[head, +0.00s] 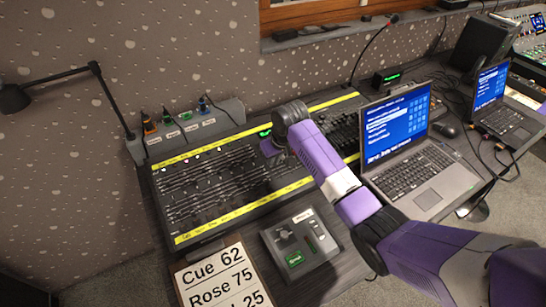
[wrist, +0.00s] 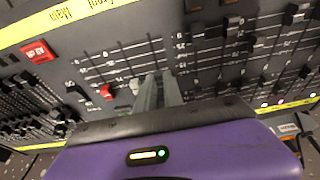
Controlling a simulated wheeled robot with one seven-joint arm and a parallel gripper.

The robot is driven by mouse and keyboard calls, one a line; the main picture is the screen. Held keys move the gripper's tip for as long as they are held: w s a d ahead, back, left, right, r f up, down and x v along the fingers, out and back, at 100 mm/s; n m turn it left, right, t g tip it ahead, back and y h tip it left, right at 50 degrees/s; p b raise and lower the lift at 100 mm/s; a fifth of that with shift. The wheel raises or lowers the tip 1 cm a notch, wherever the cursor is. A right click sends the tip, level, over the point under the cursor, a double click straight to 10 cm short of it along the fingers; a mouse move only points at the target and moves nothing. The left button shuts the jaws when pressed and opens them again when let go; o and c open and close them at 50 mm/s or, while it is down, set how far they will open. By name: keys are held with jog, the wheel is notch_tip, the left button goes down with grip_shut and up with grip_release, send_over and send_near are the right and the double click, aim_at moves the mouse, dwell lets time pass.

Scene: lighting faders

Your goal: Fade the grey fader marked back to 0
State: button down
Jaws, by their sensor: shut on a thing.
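The fader console (head: 215,185) lies on the desk in the head view, with yellow label strips along its edges. My gripper (wrist: 158,92) is over the console's fader rows in the wrist view, its grey fingers close together on a fader cap. The fingers hide that cap, so its colour and the word "back" cannot be made out. A red fader cap (wrist: 106,91) and a whitish cap (wrist: 134,86) are just left of the fingers. Black fader caps (wrist: 232,22) stand on the right. In the head view my wrist hides the fingertips.
A red button (wrist: 38,52) is on the panel at the left. A cue board (head: 222,276) reading Cue 62 and Rose 75 stands in front of the console. A small grey box (head: 300,242) is beside it. A laptop (head: 410,150) is right of my arm. A desk lamp (head: 60,80) is at the left.

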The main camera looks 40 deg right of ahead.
aim_at(280, 175)
jog(key=shift+s+a+f+p, duration=0.1)
jog(key=shift+s+a+p, duration=0.15)
jog(key=shift+s+p, duration=0.55)
jog(key=shift+s+a+f+p, duration=0.1)
jog(key=shift+s+a+p, duration=0.2)
jog(key=shift+s+p, duration=0.55)
jog(key=shift+s+a+p, duration=0.25)
jog(key=shift+s+p, duration=0.35)
jog(key=shift+s, duration=0.35)
jog(key=c, duration=1.7)
grip_release()
jog(key=shift+f, duration=0.1)
jog(key=shift+r+p, duration=1.25)
jog(key=shift+r, duration=0.1)
jog(key=b+v, duration=0.1)
jog(key=v, duration=0.6)
jog(key=shift+s+r, duration=0.15)
jog(key=shift+r, duration=0.2)
